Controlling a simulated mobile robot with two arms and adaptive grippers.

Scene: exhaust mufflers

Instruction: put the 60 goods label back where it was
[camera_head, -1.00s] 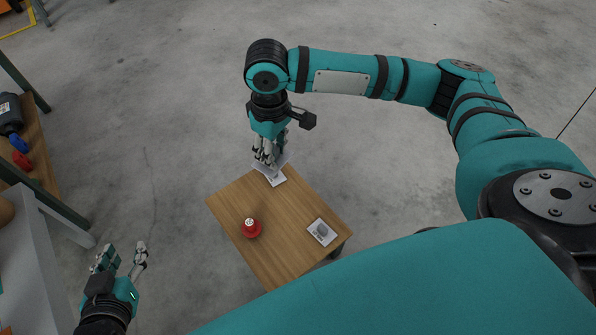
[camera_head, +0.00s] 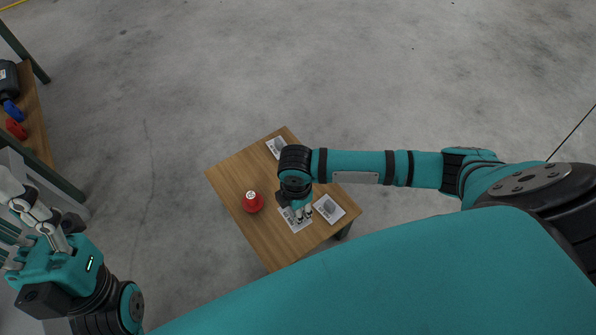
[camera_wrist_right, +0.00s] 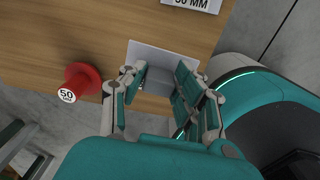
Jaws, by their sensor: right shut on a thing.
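A white label card (camera_head: 293,221) is at the front part of the small wooden table (camera_head: 236,172), and my right gripper (camera_head: 303,213) is over it. A third card (camera_head: 277,146) lies at the far corner. My left gripper (camera_head: 35,228) is open and empty at far left.
A red flanged piece (camera_head: 252,202) marked "50" (camera_wrist_right: 67,95) stands on the table left of the held card. A shelf (camera_head: 35,125) with a dark muffler (camera_head: 9,80) and blue and red pieces is at far left. Grey floor surrounds the table.

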